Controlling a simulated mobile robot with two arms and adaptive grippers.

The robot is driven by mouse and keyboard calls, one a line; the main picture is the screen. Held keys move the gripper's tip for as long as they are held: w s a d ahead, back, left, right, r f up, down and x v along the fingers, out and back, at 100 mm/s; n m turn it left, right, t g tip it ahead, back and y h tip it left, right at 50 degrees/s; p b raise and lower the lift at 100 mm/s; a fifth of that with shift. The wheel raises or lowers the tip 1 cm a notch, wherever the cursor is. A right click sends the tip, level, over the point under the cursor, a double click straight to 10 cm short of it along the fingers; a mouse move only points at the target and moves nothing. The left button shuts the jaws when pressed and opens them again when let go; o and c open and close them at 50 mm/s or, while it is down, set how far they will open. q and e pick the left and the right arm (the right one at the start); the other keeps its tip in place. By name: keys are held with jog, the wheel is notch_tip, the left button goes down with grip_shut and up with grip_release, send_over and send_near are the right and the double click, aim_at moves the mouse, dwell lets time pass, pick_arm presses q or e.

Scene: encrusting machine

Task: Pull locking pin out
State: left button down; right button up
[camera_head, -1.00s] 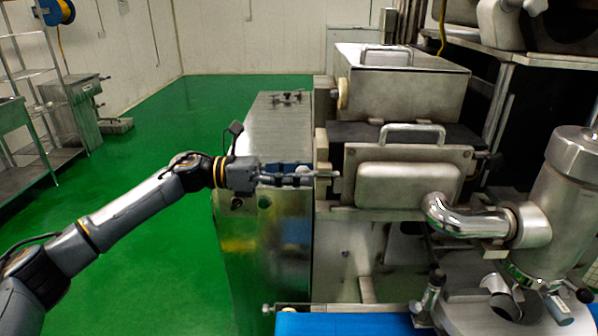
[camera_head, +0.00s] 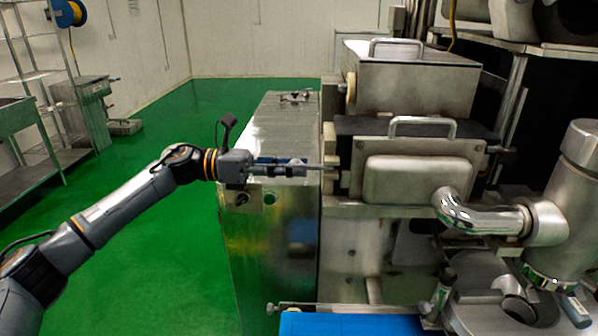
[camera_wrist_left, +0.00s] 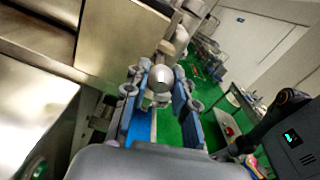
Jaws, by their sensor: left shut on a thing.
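The locking pin shows in the wrist view as a round metal knob (camera_wrist_left: 160,78) between my left gripper's blue-padded fingers. In the head view its thin grey shaft (camera_head: 324,167) extends right from the fingers toward the left side of the machine's front housing (camera_head: 415,178). My left gripper (camera_head: 300,167) is shut on the pin, to the left of the housing. Whether the shaft's far end is still inside the machine cannot be told. My right gripper is not in view.
A steel cabinet (camera_head: 270,240) stands below and behind my left gripper. A bent chrome pipe (camera_head: 480,217) and a hopper column are at the right. A blue belt (camera_head: 345,325) lies at the bottom.

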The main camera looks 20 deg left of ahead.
pick_arm(q)
jog(key=c, duration=1.1)
grip_release()
jog(key=shift+a, duration=0.25)
jog(key=shift+o, duration=0.2)
jog(key=shift+s, duration=0.1)
jog(key=shift+a, duration=0.1)
jog(key=v, duration=1.2)
